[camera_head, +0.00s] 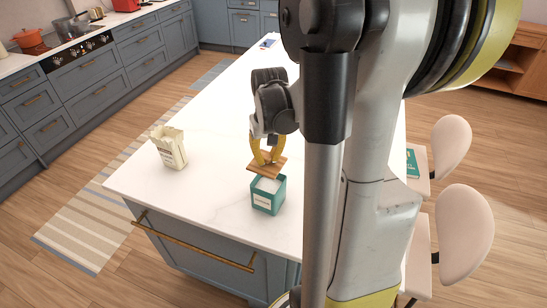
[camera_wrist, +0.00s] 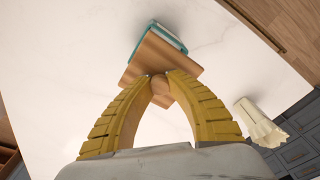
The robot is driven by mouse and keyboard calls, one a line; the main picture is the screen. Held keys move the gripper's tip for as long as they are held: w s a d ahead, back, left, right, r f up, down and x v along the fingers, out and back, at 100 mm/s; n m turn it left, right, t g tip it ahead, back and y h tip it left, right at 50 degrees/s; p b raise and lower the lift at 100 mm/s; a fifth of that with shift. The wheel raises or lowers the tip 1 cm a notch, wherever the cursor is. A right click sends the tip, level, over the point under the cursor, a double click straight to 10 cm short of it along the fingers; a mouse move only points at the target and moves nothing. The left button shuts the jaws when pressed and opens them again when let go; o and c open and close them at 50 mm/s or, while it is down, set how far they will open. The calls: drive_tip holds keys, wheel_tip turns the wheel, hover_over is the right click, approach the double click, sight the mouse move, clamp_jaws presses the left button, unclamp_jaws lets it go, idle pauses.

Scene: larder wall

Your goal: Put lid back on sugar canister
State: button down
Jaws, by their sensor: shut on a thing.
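The teal square sugar canister (camera_head: 268,202) stands upright near the front end of the white island, with white contents showing at its open top. Its teal rim also shows at the top of the wrist view (camera_wrist: 170,34). My gripper (camera_head: 265,157) is shut on the knob of the square wooden lid (camera_head: 258,169) and holds it just above the canister, toward its back left. In the wrist view my yellow fingers (camera_wrist: 162,84) close on the lid's knob, and the lid (camera_wrist: 158,58) partly covers the canister. Whether lid and rim touch cannot be told.
An open cream paper bag (camera_head: 170,148) stands to the left on the island top (camera_head: 205,185); it also shows in the wrist view (camera_wrist: 260,122). Pale chairs (camera_head: 462,240) stand along the island's right side. The countertop between bag and canister is clear.

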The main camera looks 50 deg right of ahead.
sight(269, 166)
drive_tip(key=shift+s+d, duration=0.1)
drive_tip(key=shift+s, duration=0.1)
drive_tip(key=shift+f+b, duration=2.45)
drive_tip(key=shift+f, duration=0.4)
drive_tip(key=shift+f+b, duration=0.55)
drive_tip(key=shift+b, duration=0.05)
idle(0.3)
drive_tip(key=c, duration=0.8)
unclamp_jaws()
drive_tip(key=shift+r, duration=0.1)
